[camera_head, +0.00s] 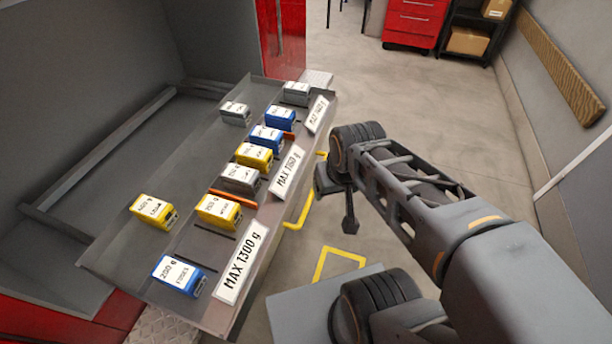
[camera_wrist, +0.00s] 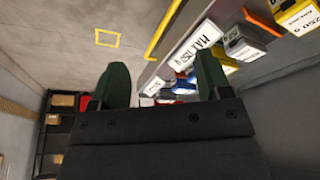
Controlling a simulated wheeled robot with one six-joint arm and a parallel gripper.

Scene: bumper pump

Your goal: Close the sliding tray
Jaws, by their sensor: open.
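The sliding tray (camera_head: 105,250) is grey and stands pulled out of a cabinet, with several blue, yellow and grey weight boxes on it. White MAX labels, one reading MAX 1300 g (camera_head: 241,262), line its front edge. A yellow bar handle (camera_head: 300,212) runs along the tray's front; it also shows at the top of the wrist view (camera_wrist: 163,32). My gripper (camera_head: 338,202) is open and empty, just right of the handle and apart from it. In the wrist view, the dark green fingers of my gripper (camera_wrist: 162,72) are spread, with the tray front beyond the right finger.
The cabinet's grey side wall (camera_head: 110,50) stands at the left. A yellow floor marking (camera_head: 338,262) lies below my gripper. A red drawer unit (camera_head: 412,22) and a black shelf with boxes (camera_head: 470,38) stand at the back. The floor between them and the tray is clear.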

